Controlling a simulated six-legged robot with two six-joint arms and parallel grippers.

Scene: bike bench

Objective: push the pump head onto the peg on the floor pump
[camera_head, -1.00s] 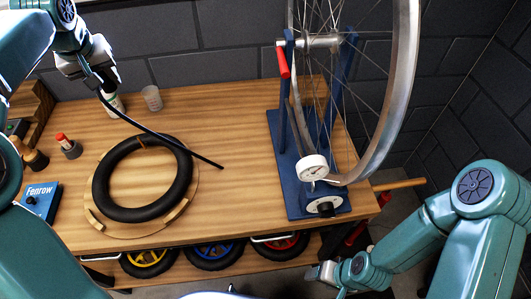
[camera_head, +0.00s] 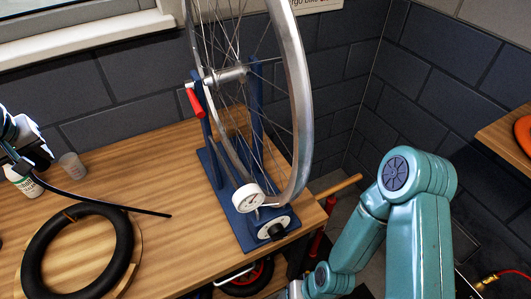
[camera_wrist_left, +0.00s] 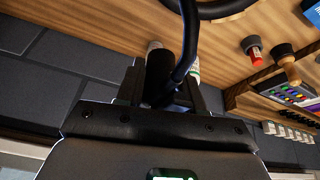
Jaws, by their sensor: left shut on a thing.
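My left gripper (camera_head: 32,163) is at the left edge of the head view, above the back left of the bench. It is shut on a black piece with a hose, which looks like the pump head (camera_wrist_left: 158,75). The black hose (camera_head: 110,202) runs from it over the tyre, and its far end shows free above the bench. The floor pump shows only in part past the bench's right end: a wooden handle (camera_head: 338,187) and a red part (camera_head: 317,243) below it. Its peg cannot be made out. My right gripper (camera_head: 293,291) is cut off at the bottom edge; its jaws are unclear.
A blue truing stand (camera_head: 228,215) with a wheel (camera_head: 297,100) and a white dial (camera_head: 248,198) stands at the bench's right end. A black tyre (camera_head: 40,260) lies front left. A shelf (camera_head: 505,140) juts in at right.

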